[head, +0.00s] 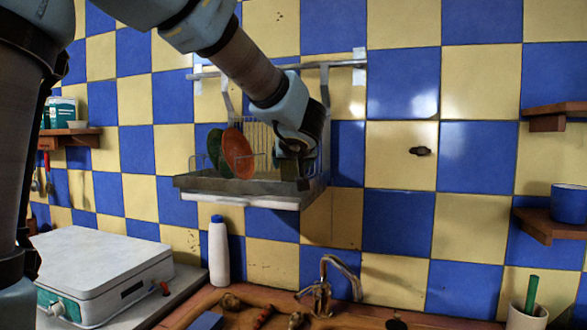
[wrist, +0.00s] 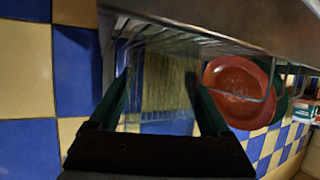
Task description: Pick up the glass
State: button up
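The glass (wrist: 160,85) is clear and faint, standing at the dish rack in the wrist view, with wall tiles showing through it. My gripper (wrist: 159,75) has its two dark fingers spread wide, one on each side of the glass. I cannot tell whether either finger touches it. In the head view my gripper (head: 296,170) reaches into the right part of the wall-mounted dish rack (head: 240,199), and the glass is hard to make out there behind my wrist.
A reddish plate (head: 238,153) and a green plate (head: 214,149) stand in the rack, left of my gripper. Below are a white bottle (head: 219,250), a faucet (head: 322,288) and a white stove box (head: 100,265). A blue pot (head: 569,204) sits on a right shelf.

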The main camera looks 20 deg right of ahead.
jog(key=c, duration=1)
jog(key=shift+c, duration=0.4)
jog(key=shift+r, duration=0.15)
